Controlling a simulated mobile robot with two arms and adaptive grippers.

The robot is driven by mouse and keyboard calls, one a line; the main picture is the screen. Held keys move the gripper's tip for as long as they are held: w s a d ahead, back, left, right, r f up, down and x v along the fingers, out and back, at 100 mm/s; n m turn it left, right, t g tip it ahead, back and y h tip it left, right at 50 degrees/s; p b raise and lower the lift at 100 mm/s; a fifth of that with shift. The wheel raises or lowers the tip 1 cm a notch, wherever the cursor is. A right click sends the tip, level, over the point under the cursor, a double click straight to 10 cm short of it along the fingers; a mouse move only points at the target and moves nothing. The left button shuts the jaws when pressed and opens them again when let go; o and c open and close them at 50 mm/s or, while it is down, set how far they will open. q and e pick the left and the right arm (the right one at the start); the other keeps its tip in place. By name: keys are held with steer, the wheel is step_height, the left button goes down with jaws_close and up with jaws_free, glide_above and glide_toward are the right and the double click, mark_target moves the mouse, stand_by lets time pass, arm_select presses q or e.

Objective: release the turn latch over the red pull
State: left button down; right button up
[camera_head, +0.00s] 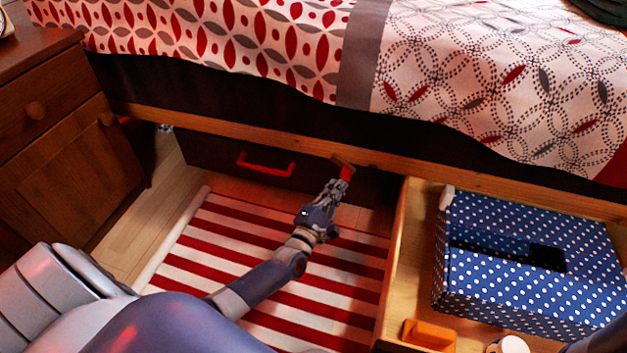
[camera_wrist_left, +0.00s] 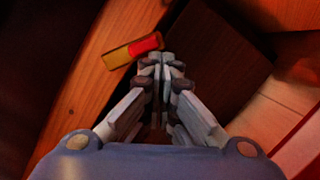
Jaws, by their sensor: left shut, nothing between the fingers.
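The turn latch (camera_head: 342,159) is a small wooden block with a red end on the light bed rail, to the right of the red pull. It also shows in the left wrist view (camera_wrist_left: 120,56), slanting, its red end close to the fingertips. The red pull (camera_head: 266,165) is a bar on the dark drawer front (camera_head: 210,155) under the bed. My left gripper (camera_head: 340,184) is shut and empty, just below the latch's red end; I cannot tell whether they touch. The fingertips (camera_wrist_left: 162,60) are together in the wrist view. My right gripper is not in view.
An open wooden drawer (camera_head: 394,262) stands out at the right, holding a blue polka-dot box (camera_head: 515,285) and an orange block (camera_head: 429,334). A red-striped rug (camera_head: 240,232) lies below my arm. A wooden nightstand (camera_head: 60,140) stands at the left.

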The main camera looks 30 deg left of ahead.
arm_select(q)
steer(key=shift+w+d+r+p, duration=0.2)
steer(key=shift+d+r+p, duration=0.25)
steer(key=shift+d, duration=0.4)
steer(key=shift+s, duration=0.1)
steer(key=s+f, duration=0.1)
steer(key=s, duration=1)
steer(key=shift+s+d+f, duration=0.15)
steer(key=shift+s+f, duration=0.05)
steer(key=shift+s, duration=0.15)
